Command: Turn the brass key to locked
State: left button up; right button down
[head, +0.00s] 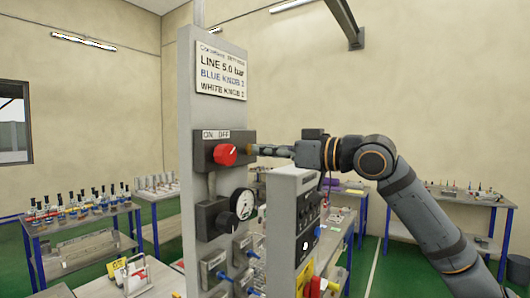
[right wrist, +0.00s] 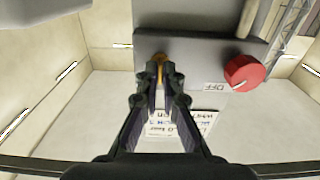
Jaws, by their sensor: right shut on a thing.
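My left gripper is not in view.
A red rotary knob (head: 226,155) marked ON and OFF is on the box's front, close to the key. Below it are a pressure gauge (head: 243,204) and blue-handled valves. A second grey panel (head: 291,210) stands under my right forearm. Benches stand behind.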

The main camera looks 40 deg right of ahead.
jog(key=shift+f+m+b, duration=0.15)
jog(key=shift+m+b, duration=0.15)
jog(key=shift+m, duration=4.3)
jog(key=c, duration=1.5)
grip_release()
jog(key=shift+c, duration=0.2)
jog(key=shift+s, duration=0.1)
notch_tip(320, 180, up, 10)
jog(key=shift+r, duration=0.1)
